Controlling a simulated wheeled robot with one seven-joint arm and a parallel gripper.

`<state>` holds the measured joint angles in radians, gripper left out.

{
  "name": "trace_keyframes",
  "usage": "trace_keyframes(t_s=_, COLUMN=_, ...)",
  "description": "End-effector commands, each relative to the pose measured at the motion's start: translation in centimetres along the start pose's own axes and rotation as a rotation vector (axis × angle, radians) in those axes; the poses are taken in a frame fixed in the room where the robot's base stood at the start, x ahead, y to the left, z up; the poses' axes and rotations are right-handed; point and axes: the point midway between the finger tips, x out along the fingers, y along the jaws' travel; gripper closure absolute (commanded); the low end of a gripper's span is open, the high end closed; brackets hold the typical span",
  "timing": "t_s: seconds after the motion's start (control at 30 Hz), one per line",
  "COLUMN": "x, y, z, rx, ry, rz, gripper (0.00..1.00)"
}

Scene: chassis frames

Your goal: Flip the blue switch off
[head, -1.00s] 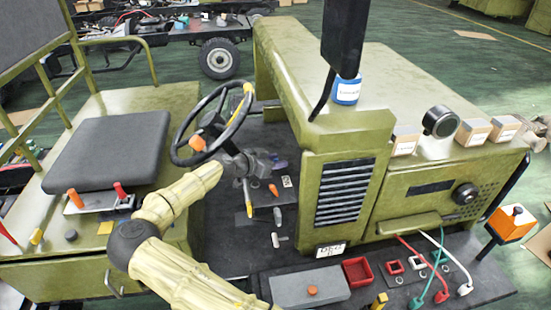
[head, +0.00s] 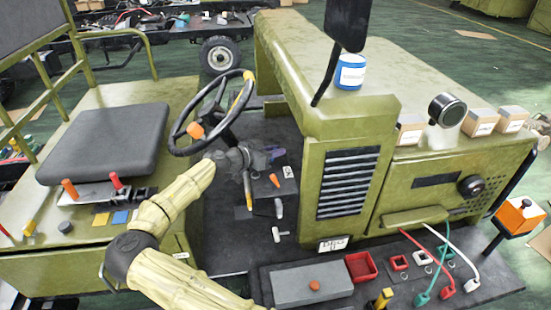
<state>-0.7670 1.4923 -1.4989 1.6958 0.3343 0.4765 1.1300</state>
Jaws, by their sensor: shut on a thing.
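My gripper (head: 264,157) is past the steering wheel, above the small dark control box (head: 285,184) on the cab floor. A small blue-violet piece (head: 278,153) shows at its fingertips, and the gripper is shut on it. It looks like the blue switch, but it is small and partly hidden by the fingers, so its on or off position cannot be told. An orange-tipped lever (head: 275,181) and a grey lever (head: 279,207) stand just below the gripper.
The steering wheel (head: 181,132) is close to the left of my gripper. The green engine housing (head: 312,170) rises on the right. A seat (head: 108,143) with red and orange levers is at left. A grey box (head: 312,285) and red tray (head: 360,267) lie at front.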

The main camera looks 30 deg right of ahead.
Motion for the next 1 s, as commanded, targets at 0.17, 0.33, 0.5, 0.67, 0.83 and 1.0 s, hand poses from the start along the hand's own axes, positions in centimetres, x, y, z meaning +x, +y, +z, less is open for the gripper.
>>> trace_keyframes(t_s=0.17, x=-0.1, y=-0.2, z=0.5, rx=-0.034, ry=0.068, rz=0.016, gripper=1.0)
trace_keyframes(t_s=0.33, x=-0.4, y=-0.3, z=0.5, rx=-0.065, ry=0.13, rz=0.032, gripper=1.0)
trace_keyframes(t_s=0.5, x=-0.7, y=-0.5, z=0.3, rx=-0.093, ry=0.184, rz=0.045, gripper=1.0)
trace_keyframes(t_s=0.67, x=-0.9, y=-0.5, z=0.0, rx=-0.104, ry=0.205, rz=0.05, gripper=1.0)
trace_keyframes(t_s=0.83, x=-1.0, y=-0.5, z=-0.1, rx=-0.104, ry=0.206, rz=0.051, gripper=1.0)
trace_keyframes(t_s=1.0, x=-1.0, y=-0.5, z=-0.1, rx=-0.104, ry=0.206, rz=0.051, gripper=0.72)
